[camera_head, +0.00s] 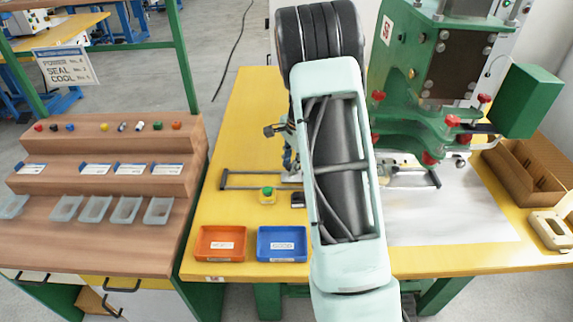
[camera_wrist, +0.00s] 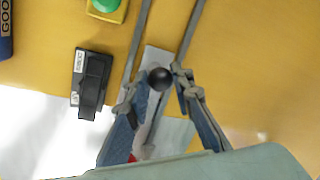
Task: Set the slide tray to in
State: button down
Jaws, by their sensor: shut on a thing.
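The slide tray's two grey rails (camera_head: 240,187) run left to right across the yellow table, under my arm toward the green press. In the wrist view the rails (camera_wrist: 141,35) run away from my gripper, and a pale tray plate (camera_wrist: 155,60) lies between them. A round black knob (camera_wrist: 160,77) stands at the plate. My gripper (camera_wrist: 157,88) has its fingers on either side of the knob and is shut on it. In the head view my gripper (camera_head: 291,160) is partly hidden by my arm, which also hides the middle of the rails.
A green button on a yellow box (camera_head: 267,196) and a small black device (camera_head: 298,200) sit just in front of the rails. An orange bin (camera_head: 220,257) and a blue bin (camera_head: 282,257) stand at the front edge. The green press (camera_head: 430,70) rises at right.

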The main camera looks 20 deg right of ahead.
jog(key=c, duration=1.7)
grip_release()
jog(key=shift+r, duration=0.1)
jog(key=r, duration=0.4)
jog(key=s+r, duration=0.1)
jog(key=r, duration=0.2)
jog(key=s+r, duration=0.1)
jog(key=r, duration=0.3)
jog(key=shift+s+d+r, duration=0.15)
jog(key=shift+d+r, duration=0.05)
jog(key=shift+r, duration=0.15)
